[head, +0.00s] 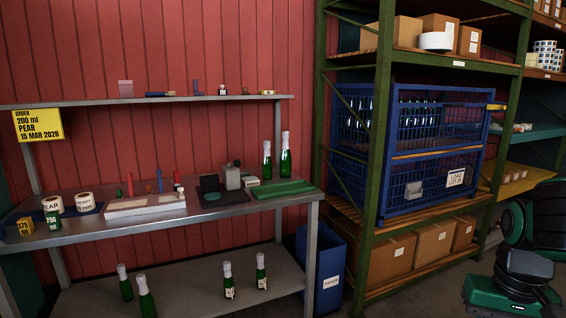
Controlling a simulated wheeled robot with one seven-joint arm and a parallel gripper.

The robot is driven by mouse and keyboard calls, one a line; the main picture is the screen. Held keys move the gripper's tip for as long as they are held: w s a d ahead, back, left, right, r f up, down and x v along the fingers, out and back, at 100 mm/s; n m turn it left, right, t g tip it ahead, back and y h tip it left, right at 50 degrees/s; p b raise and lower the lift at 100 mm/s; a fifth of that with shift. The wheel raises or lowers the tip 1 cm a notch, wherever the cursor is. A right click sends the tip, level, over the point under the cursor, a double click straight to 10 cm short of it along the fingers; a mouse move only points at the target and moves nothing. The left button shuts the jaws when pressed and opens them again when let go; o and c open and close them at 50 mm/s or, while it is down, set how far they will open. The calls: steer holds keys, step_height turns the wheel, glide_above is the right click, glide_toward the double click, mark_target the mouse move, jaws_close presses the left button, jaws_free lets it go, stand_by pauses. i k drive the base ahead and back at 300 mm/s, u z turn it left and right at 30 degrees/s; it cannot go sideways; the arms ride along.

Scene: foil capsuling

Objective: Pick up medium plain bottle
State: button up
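Two green bottles with pale foil tops stand upright at the back right of the bench, a shorter one (267,162) and a taller one (285,162); I make out no labels on them. On the bench's lower shelf, two green bottles at the left, one farther back (126,287) and one nearer (146,301), look plain. Two more there, one in the middle (228,285) and one at the right (260,274), carry small pale labels. I cannot tell which bottle is the medium plain one. My gripper is not in view.
The steel bench (255,208) holds label rolls (84,202), a pale board (140,206), a grey device (232,177) and a green mat (280,191). A blue bin (322,270) stands at its right. A green rack (390,110) holds a blue cage (435,152) with bottles.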

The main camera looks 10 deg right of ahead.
mark_target(285, 157)
steer(key=i, duration=1.05)
steer(key=z, duration=3.25)
steer(key=k, duration=1.2)
